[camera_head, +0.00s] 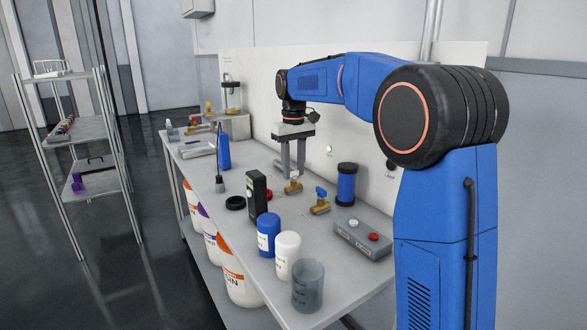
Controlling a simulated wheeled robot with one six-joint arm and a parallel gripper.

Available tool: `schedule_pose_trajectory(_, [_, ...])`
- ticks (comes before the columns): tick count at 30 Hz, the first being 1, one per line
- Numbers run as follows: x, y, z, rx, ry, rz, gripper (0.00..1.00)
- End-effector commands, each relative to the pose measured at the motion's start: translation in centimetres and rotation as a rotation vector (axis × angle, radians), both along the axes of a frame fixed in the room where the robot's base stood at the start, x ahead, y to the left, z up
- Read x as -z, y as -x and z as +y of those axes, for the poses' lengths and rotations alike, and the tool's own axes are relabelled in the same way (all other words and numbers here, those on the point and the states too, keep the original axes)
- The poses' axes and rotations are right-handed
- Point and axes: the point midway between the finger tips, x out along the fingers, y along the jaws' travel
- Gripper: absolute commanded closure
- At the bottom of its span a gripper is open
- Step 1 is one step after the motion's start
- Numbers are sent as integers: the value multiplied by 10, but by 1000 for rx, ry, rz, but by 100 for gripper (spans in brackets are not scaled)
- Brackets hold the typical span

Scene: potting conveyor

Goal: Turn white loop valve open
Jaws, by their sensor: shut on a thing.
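A brass valve (293,187) stands on the bench, with a small pale handle just showing at its top between my fingertips. My gripper (292,173) points straight down over it, with one finger on each side, and is shut on the handle. The fingers cover most of the handle, so its loop shape and how far it is turned cannot be made out. A second brass valve with a blue handle (320,195) stands to the right and nearer, apart from my gripper.
Near the valves are a dark blue cylinder (346,186), a grey button box (363,238) and a black meter (257,194). A blue jar (268,232), white jar (287,253) and grey beaker (308,285) stand at the front. A wall panel (350,150) rises behind.

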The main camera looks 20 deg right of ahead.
Motion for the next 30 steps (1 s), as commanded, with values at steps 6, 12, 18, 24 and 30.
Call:
schedule_pose_trajectory(6, [-1, -1, 0, 1, 0, -3, 90])
schedule_pose_trajectory(12, [-1, -1, 0, 1, 0, -3, 51])
schedule_pose_trajectory(18, [0, 0, 0, 0, 0, -1, 49])
schedule_pose_trajectory(24, [-5, 0, 0, 0, -1, -2, 49])
schedule_pose_trajectory(30, [-31, -1, 0, 0, 0, -4, 49])
